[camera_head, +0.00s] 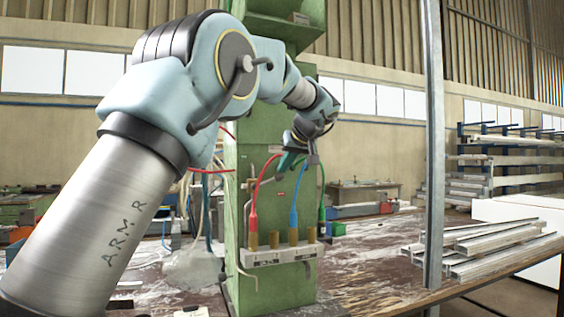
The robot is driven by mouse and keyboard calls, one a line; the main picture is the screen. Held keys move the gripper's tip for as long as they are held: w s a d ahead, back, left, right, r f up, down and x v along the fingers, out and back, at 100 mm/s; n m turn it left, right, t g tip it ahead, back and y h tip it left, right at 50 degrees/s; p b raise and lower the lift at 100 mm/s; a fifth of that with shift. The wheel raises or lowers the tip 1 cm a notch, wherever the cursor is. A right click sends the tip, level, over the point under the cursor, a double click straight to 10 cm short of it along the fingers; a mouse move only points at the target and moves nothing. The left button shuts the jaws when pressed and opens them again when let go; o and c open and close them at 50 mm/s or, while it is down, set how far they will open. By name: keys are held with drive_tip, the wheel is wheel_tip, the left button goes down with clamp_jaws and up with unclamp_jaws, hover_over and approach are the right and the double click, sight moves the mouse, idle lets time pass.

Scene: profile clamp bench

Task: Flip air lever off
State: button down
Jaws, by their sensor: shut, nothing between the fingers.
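My arm reaches in from the left, and my gripper (313,157) points down in front of the green column (280,288). It is shut and empty, small in the picture, just above the red, blue and green hoses. A grey manifold block (281,256) with several brass fittings is fixed low on the column, below my gripper. The red hose (254,205), blue hose (295,208) and green hose (322,205) rise from it. I cannot make out the air lever for certain; my wrist and the hoses cover part of that area. I cannot tell whether the gripper touches a hose.
A grey metal upright (433,150) stands to the right of the column. Stacked metal profiles (490,245) lie on the worn bench (385,282) at the right. Loose cables hang left of the column. A rack of profiles (510,160) stands farther back.

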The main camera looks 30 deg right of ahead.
drive_tip(key=shift+s+d+f+m+y+p, duration=0.1)
drive_tip(key=shift+d+f+m+y+p, duration=0.15)
drive_tip(key=shift+f+y, duration=0.2)
drive_tip(key=shift+w+d+f+m+y+p, duration=0.1)
drive_tip(key=shift+d+f+m+y, duration=0.15)
drive_tip(key=shift+f+m+y, duration=0.15)
drive_tip(key=shift+s+d+f+m+y+p, duration=0.1)
drive_tip(key=shift+d+f+m+y+p, duration=0.2)
drive_tip(key=shift+f, duration=0.2)
